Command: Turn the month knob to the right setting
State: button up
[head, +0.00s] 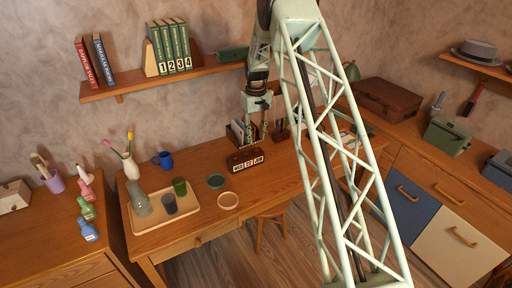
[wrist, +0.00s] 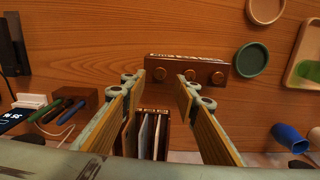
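The wooden perpetual calendar (head: 245,160) stands on the desk, its front showing three small white tiles; the first seems to read WED, and the month tile at the right is too small to read surely. In the wrist view the calendar (wrist: 188,61) is seen from above and behind, with three round brass knobs. The knob at the left (wrist: 160,74), on the month tile's side, lies between my fingertips in the picture. My gripper (head: 257,127) is open and empty, pointing down behind the calendar. Whether it touches the knob cannot be told.
An organizer with cards (wrist: 152,135) stands close behind the calendar, below my fingers in the picture. A green dish (head: 216,181) and a tan dish (head: 228,200) lie beside the calendar, near a wooden tray (head: 165,216) with cups. A shelf (head: 170,80) runs along the wall.

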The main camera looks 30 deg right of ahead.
aim_at(256, 148)
jog(key=shift+f, duration=3.1)
jog(key=shift+c, duration=0.5)
jog(key=c, duration=0.7)
